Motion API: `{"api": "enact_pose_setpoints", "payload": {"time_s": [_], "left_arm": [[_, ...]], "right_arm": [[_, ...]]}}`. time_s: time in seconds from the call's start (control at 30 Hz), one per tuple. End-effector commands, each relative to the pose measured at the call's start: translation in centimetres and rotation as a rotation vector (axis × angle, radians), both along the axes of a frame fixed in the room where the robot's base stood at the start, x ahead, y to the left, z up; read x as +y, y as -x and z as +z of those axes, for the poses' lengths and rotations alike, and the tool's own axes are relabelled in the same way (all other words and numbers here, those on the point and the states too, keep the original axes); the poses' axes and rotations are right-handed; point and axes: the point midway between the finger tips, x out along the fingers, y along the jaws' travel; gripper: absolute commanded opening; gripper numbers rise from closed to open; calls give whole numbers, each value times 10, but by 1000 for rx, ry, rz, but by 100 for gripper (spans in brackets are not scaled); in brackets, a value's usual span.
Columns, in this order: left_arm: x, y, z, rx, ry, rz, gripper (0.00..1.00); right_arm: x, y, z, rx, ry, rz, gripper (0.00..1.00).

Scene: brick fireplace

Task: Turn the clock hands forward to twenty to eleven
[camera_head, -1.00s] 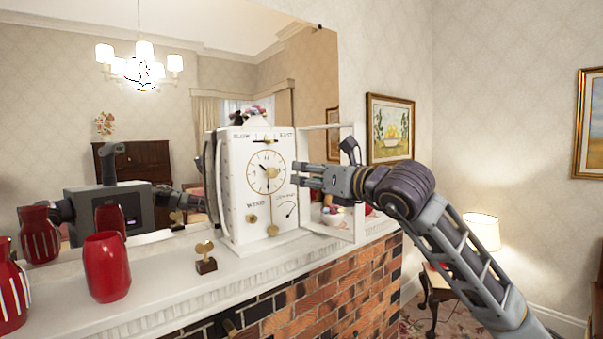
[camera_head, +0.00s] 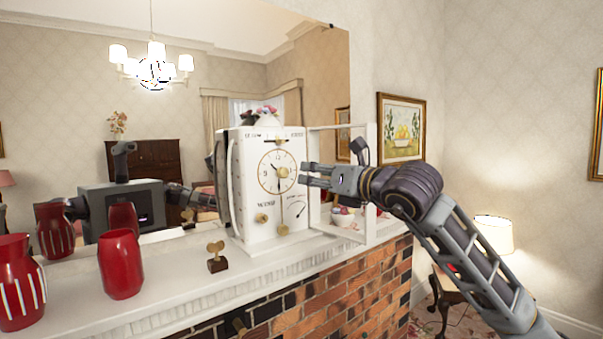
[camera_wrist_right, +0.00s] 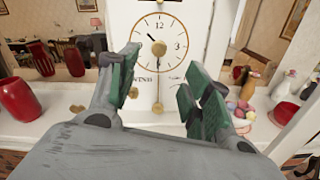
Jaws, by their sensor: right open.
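The white clock (camera_head: 258,205) stands on the mantel, its glazed door (camera_head: 342,226) swung open to the right. Its round dial (camera_wrist_right: 172,35) shows in the right wrist view. The short hand (camera_wrist_right: 151,39) points up-left, between ten and eleven. The long hand (camera_wrist_right: 158,68) points down near six. A gold pendulum bob (camera_wrist_right: 157,107) hangs below the dial. My right gripper (camera_head: 304,175) is open and empty, just right of the dial. In the wrist view its fingers (camera_wrist_right: 160,76) sit apart in front of the clock's lower face. Touching is not visible. My left gripper is not in view.
A small key on a dark block (camera_head: 217,258) stands on the mantel (camera_head: 170,285) left of the clock. Red vases (camera_head: 121,265) stand further left. Small items (camera_head: 343,215) sit behind the open door. A large mirror (camera_head: 60,100) backs the mantel.

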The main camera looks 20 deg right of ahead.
Motion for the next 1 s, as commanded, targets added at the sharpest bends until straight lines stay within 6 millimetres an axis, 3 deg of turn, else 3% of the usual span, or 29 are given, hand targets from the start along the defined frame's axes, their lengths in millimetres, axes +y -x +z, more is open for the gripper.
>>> {"api": "enact_pose_setpoints", "payload": {"time_s": [0.2,0.37,0.53,0.8,1.0], "left_arm": [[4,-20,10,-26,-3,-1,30],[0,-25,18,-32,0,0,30],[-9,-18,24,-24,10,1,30],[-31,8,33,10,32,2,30],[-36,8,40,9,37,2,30]], "right_arm": [[7,-17,2,1,-2,1,49],[14,-36,3,2,-3,1,49],[21,-58,3,2,-3,1,49],[33,-91,3,3,-3,0,49],[40,-111,2,3,-3,0,49]]}}
